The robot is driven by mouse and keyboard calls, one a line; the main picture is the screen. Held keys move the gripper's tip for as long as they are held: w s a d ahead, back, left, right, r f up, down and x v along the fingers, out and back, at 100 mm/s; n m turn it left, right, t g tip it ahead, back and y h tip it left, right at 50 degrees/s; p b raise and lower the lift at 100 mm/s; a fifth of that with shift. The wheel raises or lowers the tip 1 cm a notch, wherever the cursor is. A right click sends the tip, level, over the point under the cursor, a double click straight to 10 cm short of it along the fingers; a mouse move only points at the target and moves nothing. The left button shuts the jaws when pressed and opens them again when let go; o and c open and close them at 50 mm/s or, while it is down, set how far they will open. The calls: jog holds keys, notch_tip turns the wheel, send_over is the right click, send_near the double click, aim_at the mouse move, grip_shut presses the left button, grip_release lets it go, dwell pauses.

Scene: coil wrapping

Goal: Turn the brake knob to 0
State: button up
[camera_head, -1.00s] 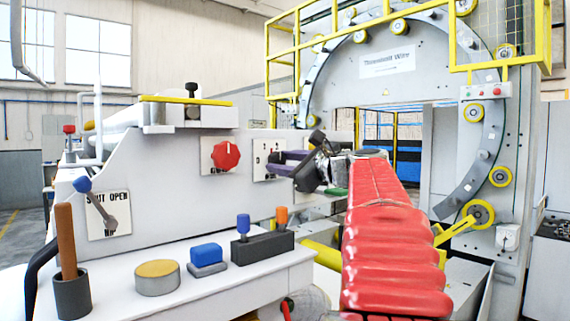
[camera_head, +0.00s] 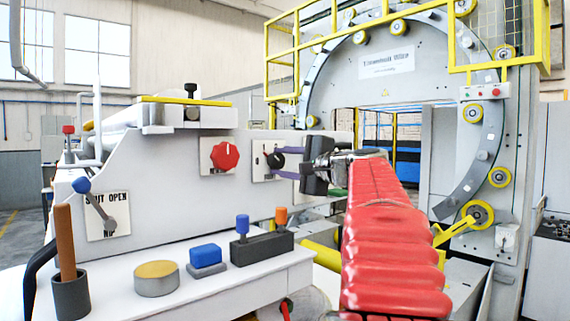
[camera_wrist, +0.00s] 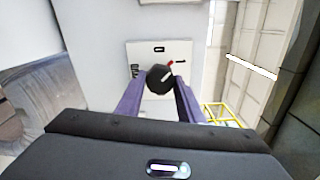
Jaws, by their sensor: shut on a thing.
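The black knob (camera_head: 275,160) sits on a white plate (camera_head: 261,174) on the grey machine panel, right of a red knob. In the wrist view the knob (camera_wrist: 157,76) has a red mark at its upper right, and the plate (camera_wrist: 145,52) has small dark marks too small to read. My gripper (camera_head: 281,163) has its purple fingers on either side of the knob and is shut on it. The wrist view shows the fingers (camera_wrist: 160,82) reaching the knob from left and right. Part of the plate is hidden behind the knob and fingers.
The red knob (camera_head: 224,155) is close on the left. A blue-ended lever (camera_head: 91,198) is further left. A shelf (camera_head: 200,287) below holds a blue block (camera_head: 206,254), a yellow-topped round tin (camera_head: 156,276) and a dark block (camera_head: 262,248) with coloured pegs. A large wrapping ring (camera_head: 482,165) stands at the right.

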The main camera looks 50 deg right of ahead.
jog(key=n, duration=0.4)
jog(key=shift+w+f+n, duration=0.1)
jog(key=shift+f+n, duration=0.2)
jog(key=n, duration=0.3)
jog(key=shift+d+n, duration=0.1)
jog(key=shift+n, duration=0.2)
jog(key=o, duration=0.8)
jog(key=shift+r, duration=0.1)
jog(key=shift+o, duration=1.3)
jog(key=shift+r, duration=0.1)
jog(key=shift+r, duration=0.1)
